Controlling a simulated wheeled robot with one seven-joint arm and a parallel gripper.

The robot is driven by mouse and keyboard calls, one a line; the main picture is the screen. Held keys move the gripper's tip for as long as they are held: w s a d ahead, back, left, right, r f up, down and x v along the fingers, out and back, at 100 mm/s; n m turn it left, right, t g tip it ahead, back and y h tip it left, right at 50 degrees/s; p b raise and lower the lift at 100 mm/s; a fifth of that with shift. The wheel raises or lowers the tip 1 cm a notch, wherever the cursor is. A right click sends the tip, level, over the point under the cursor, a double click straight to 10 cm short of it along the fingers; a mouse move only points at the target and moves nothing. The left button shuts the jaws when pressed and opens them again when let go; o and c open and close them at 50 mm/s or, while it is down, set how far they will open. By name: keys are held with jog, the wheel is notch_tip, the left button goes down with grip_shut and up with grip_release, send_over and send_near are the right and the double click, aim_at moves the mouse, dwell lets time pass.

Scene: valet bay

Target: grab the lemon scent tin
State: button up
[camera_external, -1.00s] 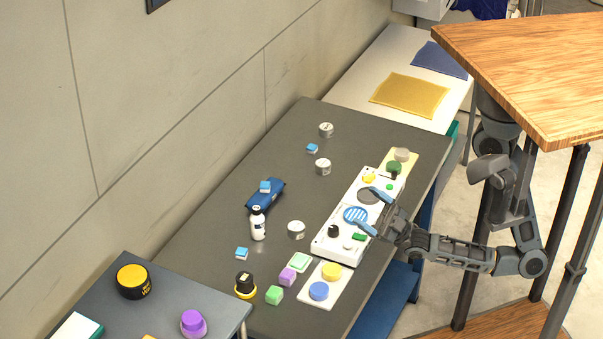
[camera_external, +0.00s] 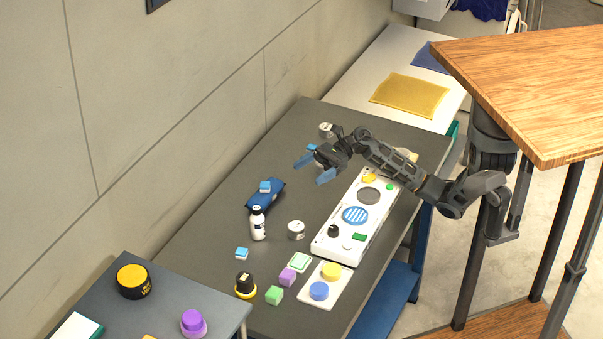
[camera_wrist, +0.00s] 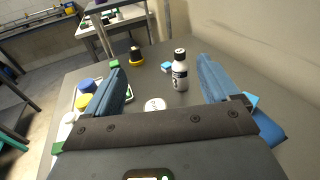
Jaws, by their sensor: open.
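Silver round tins stand on the dark grey table (camera_external: 215,220); their labels are too small to read, so I cannot tell which is lemon scent. One tin (camera_external: 296,230) stands right of the white bottle (camera_external: 257,224). My gripper (camera_external: 315,168) is open and empty above the table's far half, fingers pointing toward the near left. In the wrist view a tin (camera_wrist: 154,104) shows between the blue fingers, beyond the palm.
A blue pouch (camera_external: 264,198) with a small blue block lies left of the middle. A white panel (camera_external: 330,243) with round parts lies along the right side. Colored blocks and a black-and-yellow pot (camera_external: 245,287) stand at the near end. A wall runs along the left.

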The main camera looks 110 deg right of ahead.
jog(key=s+d+f+m+h+b, duration=0.1)
jog(key=s+d+f+h, duration=0.1)
jog(key=s+d, duration=0.3)
jog(key=s+d+f+m+g+h, duration=0.1)
jog(key=s+d+f+h, duration=0.1)
jog(key=s+d+f, duration=0.3)
jog(key=s+d+f+m+g+h+b, duration=0.1)
jog(key=s+d+f+m, duration=0.1)
jog(key=s+d+f, duration=0.2)
jog(key=shift+s+d+f+h+b, duration=0.15)
jog(key=shift+s+d, duration=0.4)
jog(key=shift+d, duration=0.55)
jog(key=shift+s+d+r+h+b, duration=0.1)
jog(key=shift+s+d, duration=0.5)
jog(key=shift+d, duration=0.45)
jog(key=shift+s+d+f+h+b, duration=0.15)
jog(key=shift+s+d, duration=0.4)
jog(key=shift+d, duration=0.55)
jog(key=shift+x, duration=1.05)
jog(key=shift+s+d+f+x, duration=0.1)
jog(key=shift+f+x, duration=0.1)
jog(key=shift+x, duration=0.7)
jog(key=shift+s+d+f+x, duration=0.1)
jog(key=shift+f+x, duration=0.1)
jog(key=shift+x, duration=0.65)
jog(key=shift+f+x, duration=0.2)
jog(key=shift+x, duration=0.7)
jog(key=shift+c, duration=0.4)
jog(key=c, duration=1)
